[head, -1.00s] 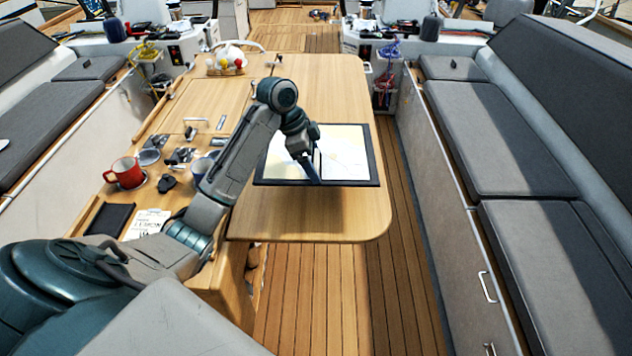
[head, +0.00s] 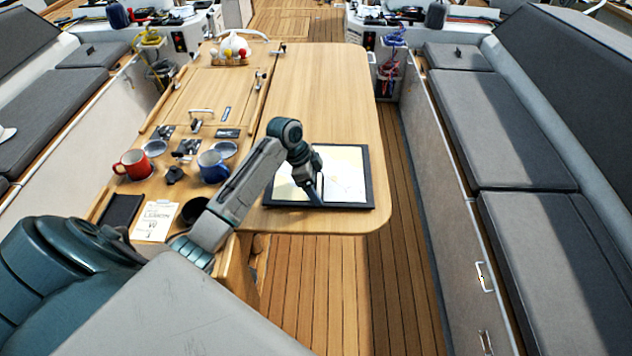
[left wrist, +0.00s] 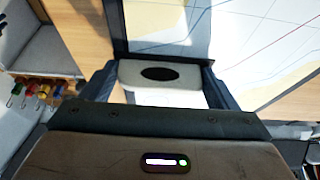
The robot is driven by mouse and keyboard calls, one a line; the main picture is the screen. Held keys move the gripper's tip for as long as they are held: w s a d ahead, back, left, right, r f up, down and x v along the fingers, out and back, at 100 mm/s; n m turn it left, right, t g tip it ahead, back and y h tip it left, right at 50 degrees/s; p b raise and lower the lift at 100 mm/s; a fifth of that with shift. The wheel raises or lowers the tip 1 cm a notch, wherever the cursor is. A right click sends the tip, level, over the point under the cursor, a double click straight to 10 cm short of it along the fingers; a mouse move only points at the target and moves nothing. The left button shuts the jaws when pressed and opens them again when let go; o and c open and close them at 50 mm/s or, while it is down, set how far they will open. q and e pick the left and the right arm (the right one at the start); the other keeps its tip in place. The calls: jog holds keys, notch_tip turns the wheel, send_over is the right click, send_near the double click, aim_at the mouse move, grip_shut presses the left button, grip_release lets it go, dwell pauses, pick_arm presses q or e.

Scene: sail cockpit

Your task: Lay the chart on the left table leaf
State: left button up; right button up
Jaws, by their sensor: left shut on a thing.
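The chart (head: 345,180) is a flat sheet with pale yellow and white areas and a dark border. It is over the near end of the wooden table leaf (head: 330,95) on the picture's right side of the table. I cannot tell whether it touches the wood. My left gripper (head: 314,196) reaches down onto the chart's near part and is shut on it. In the left wrist view, the chart (left wrist: 255,40) fills the upper right, and a pale piece with a dark oval (left wrist: 158,74) shows between the fingers. My right gripper is out of view.
A red mug (head: 132,164), a blue mug (head: 213,166), a black cup (head: 193,212) and a printed card (head: 156,220) stand on the table's left part. The leaf beyond the chart is clear. Grey benches (head: 530,150) flank the table.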

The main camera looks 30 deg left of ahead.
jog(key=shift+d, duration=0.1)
pick_arm(q)
jog(key=shift+f, duration=0.45)
jog(key=o, duration=1.1)
jog(key=shift+c, duration=0.2)
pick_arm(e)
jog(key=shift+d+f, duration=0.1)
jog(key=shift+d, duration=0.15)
pick_arm(q)
jog(key=shift+r, duration=0.1)
jog(key=shift+r, duration=0.25)
jog(key=b+v, duration=0.5)
jog(key=v, duration=0.7)
jog(key=shift+r, duration=0.25)
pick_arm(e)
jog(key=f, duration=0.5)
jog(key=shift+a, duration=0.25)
